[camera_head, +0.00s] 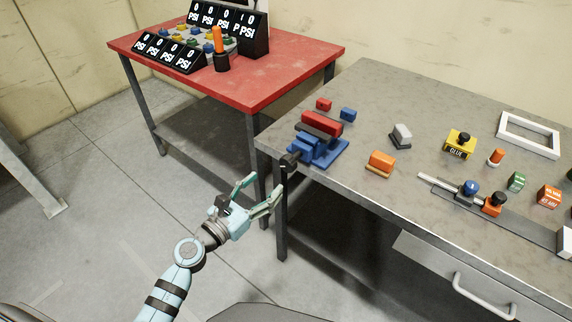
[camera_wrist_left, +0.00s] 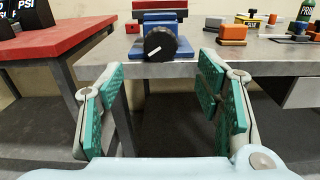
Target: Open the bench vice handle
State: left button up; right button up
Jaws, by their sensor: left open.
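The bench vice (camera_head: 318,143) is blue with a red upper part and sits at the left front corner of the grey table. Its handle (camera_head: 289,161) is a dark round knob that sticks out past the table's front edge. In the left wrist view the vice handle (camera_wrist_left: 160,43) is a black disc with a white mark, facing me. My left gripper (camera_head: 257,192) is open and empty, in front of the table edge and apart from the handle. In the left wrist view its green-padded fingers (camera_wrist_left: 163,100) stand apart, below the handle. My right gripper does not show.
The grey table (camera_head: 350,90) also holds an orange block (camera_head: 381,161), a grey block (camera_head: 401,135), a yellow glue box (camera_head: 460,143) and a metal rail with knobs. A red table (camera_head: 285,62) with PSI displays stands behind at left. The floor left of my arm is clear.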

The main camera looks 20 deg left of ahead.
aim_at(285, 166)
pick_arm(q)
jog(key=x, duration=1)
jog(key=shift+b, duration=0.35)
jog(key=shift+c, duration=0.4)
jog(key=c, duration=1.1)
